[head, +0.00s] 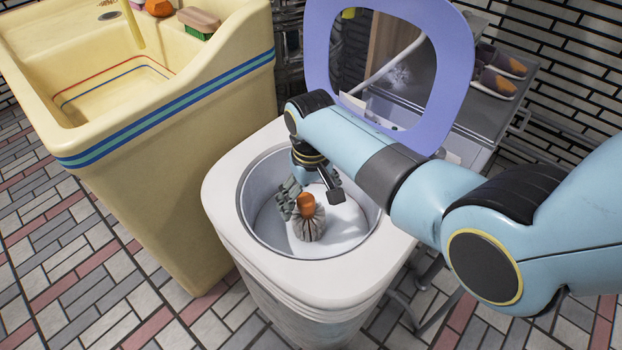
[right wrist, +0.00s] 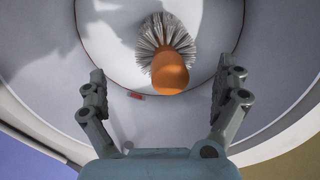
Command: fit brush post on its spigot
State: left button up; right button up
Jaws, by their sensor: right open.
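The brush post (head: 309,226) stands inside the round tub of a white washing machine, with grey bristles around it and an orange top end (head: 306,203). In the right wrist view the brush post (right wrist: 165,50) shows bristles fanned out behind its orange end, which points towards me. My right gripper (head: 309,198) reaches down into the tub, open, with its fingers spread to either side of the orange end. In the right wrist view its fingers (right wrist: 160,78) are wide apart and do not touch the brush. The spigot is not visible. My left gripper is not in view.
The white tub rim (head: 223,190) surrounds my right gripper. A lilac lid frame (head: 455,50) stands raised behind the tub. A yellow sink (head: 170,150) with soap and a brush on its edge stands at left. A metal rack (head: 490,105) with shoes is behind right.

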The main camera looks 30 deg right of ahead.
notch_tip(320, 180, up, 6)
jog(key=shift+f, duration=0.15)
dwell(0.6)
